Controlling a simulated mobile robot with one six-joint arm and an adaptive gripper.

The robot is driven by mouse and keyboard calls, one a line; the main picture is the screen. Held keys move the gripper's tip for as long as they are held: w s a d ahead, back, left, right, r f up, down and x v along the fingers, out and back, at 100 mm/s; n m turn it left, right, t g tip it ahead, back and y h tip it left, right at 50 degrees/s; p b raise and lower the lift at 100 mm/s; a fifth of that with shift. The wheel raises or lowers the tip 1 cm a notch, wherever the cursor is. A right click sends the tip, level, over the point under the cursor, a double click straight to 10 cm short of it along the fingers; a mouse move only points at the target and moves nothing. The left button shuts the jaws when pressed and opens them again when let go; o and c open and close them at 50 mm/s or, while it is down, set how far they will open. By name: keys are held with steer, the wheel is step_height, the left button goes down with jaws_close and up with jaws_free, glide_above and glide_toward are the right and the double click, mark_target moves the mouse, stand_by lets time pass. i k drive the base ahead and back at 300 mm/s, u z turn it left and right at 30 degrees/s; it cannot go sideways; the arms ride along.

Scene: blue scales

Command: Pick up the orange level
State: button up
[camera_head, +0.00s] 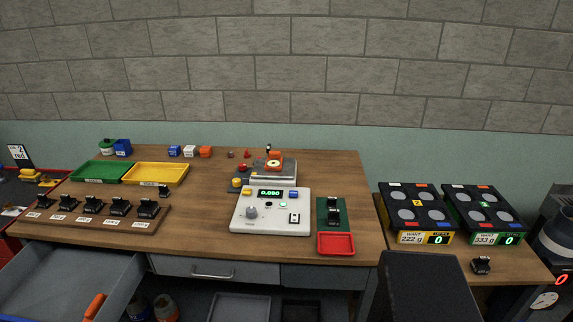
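A long orange object (95,306) lies tilted in the open grey drawer (60,275) at the lower left. It looks like the orange level, but it is too small to read any vial or marking. Part of it may be cut off by the drawer edge. My gripper is not in view, so I cannot tell its state or its distance from the orange object.
The wooden table (205,210) holds a white scale box (270,212), a green tray (100,172), a yellow tray (156,173), a red tray (336,243) and a rack of black weights (90,218). Two black scale units (415,209) stand at right.

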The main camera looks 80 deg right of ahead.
mark_target(275, 161)
steer(key=z, duration=0.05)
steer(key=k, duration=0.65)
steer(key=u, duration=0.35)
steer(key=i, duration=0.95)
steer(key=z, duration=1.25)
